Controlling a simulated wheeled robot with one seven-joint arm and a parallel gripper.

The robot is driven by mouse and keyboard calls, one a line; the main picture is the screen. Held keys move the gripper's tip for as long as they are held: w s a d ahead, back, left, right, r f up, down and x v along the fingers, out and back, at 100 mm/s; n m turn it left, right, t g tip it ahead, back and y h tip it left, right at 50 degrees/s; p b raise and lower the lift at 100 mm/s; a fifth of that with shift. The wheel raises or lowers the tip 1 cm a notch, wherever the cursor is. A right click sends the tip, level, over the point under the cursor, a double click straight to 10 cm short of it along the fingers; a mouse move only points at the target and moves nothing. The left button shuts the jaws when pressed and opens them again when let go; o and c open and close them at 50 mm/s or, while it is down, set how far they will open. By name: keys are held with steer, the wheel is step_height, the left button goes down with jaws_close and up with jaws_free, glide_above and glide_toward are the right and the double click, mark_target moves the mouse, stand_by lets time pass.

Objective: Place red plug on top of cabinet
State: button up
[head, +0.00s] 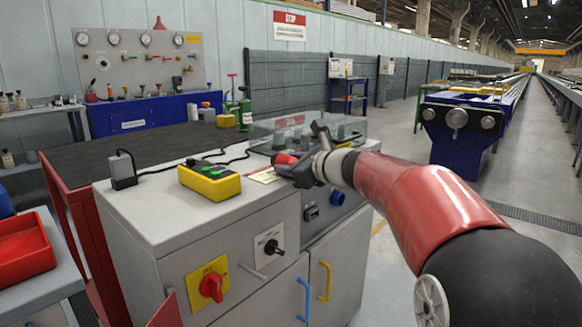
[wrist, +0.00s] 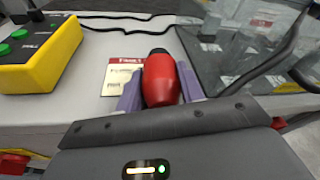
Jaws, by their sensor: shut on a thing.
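The red plug (wrist: 160,82) has a rounded red body and a dark end. My gripper (wrist: 160,95) is shut on it, with a purple finger on each side. In the head view the red plug (head: 285,159) shows at my gripper (head: 293,166), over the right part of the cabinet top. The cabinet (head: 150,218) is grey, with a light flat top and doors with blue and yellow handles. I cannot tell whether the plug touches the top.
A yellow button box (head: 209,182) and a black adapter (head: 123,170) with a cable stand on the cabinet top. A paper label (wrist: 121,77) lies left of the plug. A clear cover (head: 325,133) is at the back right. A red tray (head: 24,245) is at far left.

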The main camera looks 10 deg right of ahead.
steer(key=shift+f, duration=0.3)
steer(key=o, duration=1.2)
steer(key=shift+c, duration=0.2)
